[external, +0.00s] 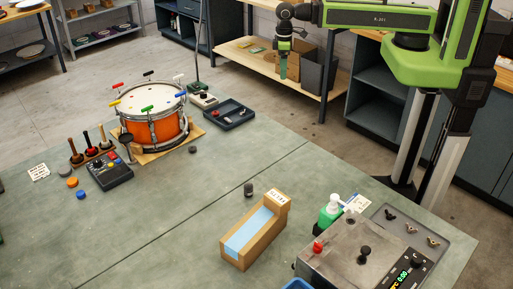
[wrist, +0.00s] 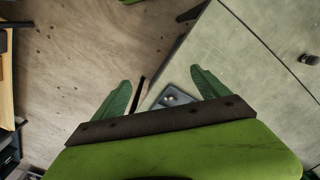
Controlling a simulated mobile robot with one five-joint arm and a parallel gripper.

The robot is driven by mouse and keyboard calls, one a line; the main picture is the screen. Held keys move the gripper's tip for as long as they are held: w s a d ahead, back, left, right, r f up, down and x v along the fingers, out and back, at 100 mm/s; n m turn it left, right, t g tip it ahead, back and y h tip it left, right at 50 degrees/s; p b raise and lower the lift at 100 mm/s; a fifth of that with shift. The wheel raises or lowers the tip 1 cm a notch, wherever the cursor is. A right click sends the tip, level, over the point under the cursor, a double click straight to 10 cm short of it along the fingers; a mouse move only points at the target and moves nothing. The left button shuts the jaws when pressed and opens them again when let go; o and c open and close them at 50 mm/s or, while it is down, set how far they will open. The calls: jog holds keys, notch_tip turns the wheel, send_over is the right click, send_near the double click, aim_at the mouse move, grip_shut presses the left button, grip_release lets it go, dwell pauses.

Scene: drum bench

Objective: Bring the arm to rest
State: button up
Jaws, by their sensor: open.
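My gripper (external: 283,72) hangs down from my green arm at the upper middle of the external view, beyond the bench's far edge. In the wrist view its two green fingers (wrist: 163,92) stand wide apart with nothing between them. Below them are the floor and the edge of the grey-green bench (wrist: 245,60). In the external view the bench (external: 150,215) fills the foreground, and my gripper is apart from everything on it.
An orange drum (external: 152,126) with coloured keys stands at the bench's left. A dark tray (external: 230,115) is to its right. A cardboard box (external: 240,247), a green bottle (external: 328,215) and a grey machine (external: 345,262) stand at the front. A wooden shelf (external: 250,53) is behind my gripper.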

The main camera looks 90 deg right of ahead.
notch_tip(320, 180, down, 10)
jog(key=b, duration=1)
